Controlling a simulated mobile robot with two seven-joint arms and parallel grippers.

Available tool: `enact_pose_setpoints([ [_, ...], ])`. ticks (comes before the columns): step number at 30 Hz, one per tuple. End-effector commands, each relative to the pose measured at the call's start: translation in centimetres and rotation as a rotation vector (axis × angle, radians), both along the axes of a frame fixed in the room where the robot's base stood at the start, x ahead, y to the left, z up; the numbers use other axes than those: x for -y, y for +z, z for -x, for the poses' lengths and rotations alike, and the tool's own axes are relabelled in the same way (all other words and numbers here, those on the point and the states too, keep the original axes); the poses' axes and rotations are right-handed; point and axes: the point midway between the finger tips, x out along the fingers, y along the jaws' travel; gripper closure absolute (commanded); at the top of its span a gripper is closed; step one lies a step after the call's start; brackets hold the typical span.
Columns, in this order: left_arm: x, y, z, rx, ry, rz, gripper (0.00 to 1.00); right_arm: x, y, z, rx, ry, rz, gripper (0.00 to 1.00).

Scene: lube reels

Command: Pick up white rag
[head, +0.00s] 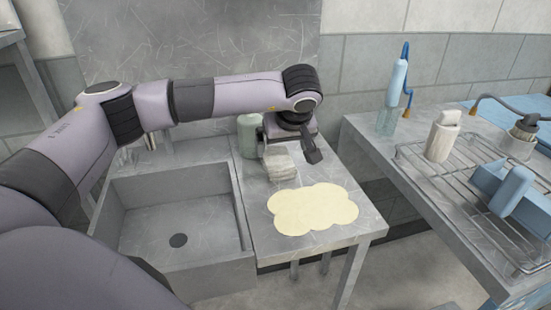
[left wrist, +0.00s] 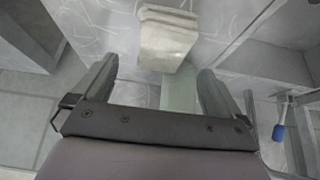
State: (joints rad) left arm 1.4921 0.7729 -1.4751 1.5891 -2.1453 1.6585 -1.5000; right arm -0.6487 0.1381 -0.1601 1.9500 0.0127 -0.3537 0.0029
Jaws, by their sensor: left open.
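A whitish folded rag (head: 281,166) sits on the metal counter beside the sink, just below my left gripper (head: 291,152). It also shows in the left wrist view (left wrist: 168,40) at the top, beyond the open fingers and roughly between their lines. My left gripper also shows in the left wrist view (left wrist: 155,78), with its two fingers spread apart and nothing held between them. In the head view the gripper and wrist hide part of the rag's upper side. I cannot tell whether a finger touches the rag. My right gripper is in neither view.
A flat cream cloud-shaped piece (head: 312,208) lies on the counter in front of the rag. A pale green bottle (head: 249,135) stands behind my gripper. The sink (head: 180,215) is empty. A wire rack (head: 470,185) with several items stands on the right-hand table, across a gap.

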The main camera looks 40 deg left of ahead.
Motion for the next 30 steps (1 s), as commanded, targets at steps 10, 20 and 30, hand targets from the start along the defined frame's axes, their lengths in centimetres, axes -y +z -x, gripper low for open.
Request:
enact_pose_setpoints([
  [10,-2.0,-4.3,-1.0,-0.002,0.003,-0.002,0.00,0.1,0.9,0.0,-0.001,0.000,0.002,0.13],
  [20,-2.4,-5.4,-1.4,0.000,0.000,-0.001,0.00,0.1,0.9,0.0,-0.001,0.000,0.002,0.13],
  [30,-2.4,-5.4,-1.4,0.000,0.000,-0.001,0.61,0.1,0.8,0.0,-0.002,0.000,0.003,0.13],
])
